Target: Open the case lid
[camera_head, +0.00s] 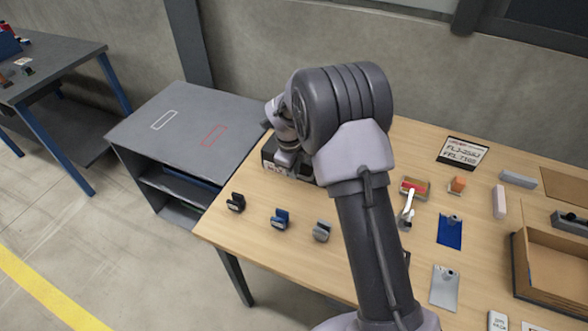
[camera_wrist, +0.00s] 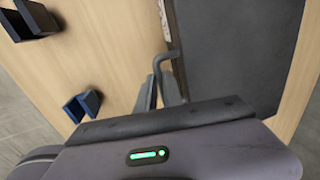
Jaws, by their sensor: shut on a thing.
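The case (camera_head: 285,168) is a dark box with pale lettering on its front. It stands at the table's left back edge, and my arm hides much of it in the head view. In the wrist view its dark grey flat face (camera_wrist: 235,45) fills the right side, with a bent dark handle (camera_wrist: 163,62) at its edge. My gripper (camera_wrist: 160,98) is shut at this handle; its fingertips are partly hidden by the gripper body. My gripper is over the case in the head view (camera_head: 288,150). I cannot tell how far the lid is raised.
A black (camera_head: 236,203), a blue (camera_head: 281,219) and a grey clip-like block (camera_head: 322,231) stand along the front edge of the wooden table (camera_head: 260,245). A grey cabinet (camera_head: 180,125) adjoins on the left. A cardboard tray (camera_head: 550,270) and several small items lie right of my arm.

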